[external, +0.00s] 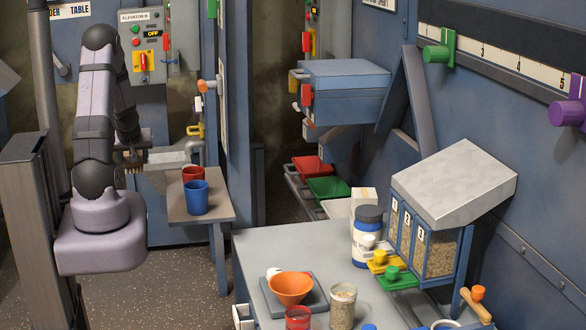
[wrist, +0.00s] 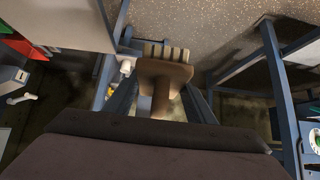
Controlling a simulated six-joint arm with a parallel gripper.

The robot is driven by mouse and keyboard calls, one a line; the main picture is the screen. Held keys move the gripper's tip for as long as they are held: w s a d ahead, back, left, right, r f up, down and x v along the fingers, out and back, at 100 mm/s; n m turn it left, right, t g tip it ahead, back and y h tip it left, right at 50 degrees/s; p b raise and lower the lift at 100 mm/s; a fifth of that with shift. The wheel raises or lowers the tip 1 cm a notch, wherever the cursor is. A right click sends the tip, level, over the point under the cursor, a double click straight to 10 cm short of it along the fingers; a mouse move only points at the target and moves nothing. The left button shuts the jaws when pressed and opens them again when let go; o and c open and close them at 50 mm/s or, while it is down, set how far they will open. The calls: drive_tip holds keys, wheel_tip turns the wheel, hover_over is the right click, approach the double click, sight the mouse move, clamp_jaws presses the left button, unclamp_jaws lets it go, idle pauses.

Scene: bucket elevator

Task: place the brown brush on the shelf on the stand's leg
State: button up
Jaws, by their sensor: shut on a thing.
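The brown brush (wrist: 164,73) shows in the wrist view, with a wide brown head, pale bristle tufts and a handle running back toward my gripper. My gripper (wrist: 163,103) is shut on the brush's handle, with a finger on either side. In the external view my gripper (external: 131,160) is behind my arm, left of the small stand (external: 225,211) with cups; the brush is small and partly hidden there. I cannot make out with certainty a shelf on a stand's leg in either view.
A red cup (external: 193,175) and a blue cup (external: 196,198) stand on the small stand. A large workbench (external: 265,243) at front right holds an orange bowl (external: 290,288) and jars. Blue frame legs (wrist: 280,85) rise at the right in the wrist view. Speckled floor lies between.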

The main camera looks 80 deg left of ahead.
drive_tip(key=shift+s+d+f, duration=0.1)
drive_tip(key=shift+d+f, duration=0.1)
drive_tip(key=shift+f, duration=0.15)
drive_tip(key=w+p, duration=0.8)
drive_tip(key=w, duration=0.8)
drive_tip(key=shift+w+r+p, duration=0.15)
drive_tip(key=shift+w+p, duration=0.2)
drive_tip(key=shift+w, duration=0.65)
drive_tip(key=shift+f+p, duration=0.35)
drive_tip(key=shift+f, duration=1.55)
drive_tip(key=shift+f, duration=0.1)
drive_tip(key=shift+f, duration=0.1)
drive_tip(key=o, duration=1.2)
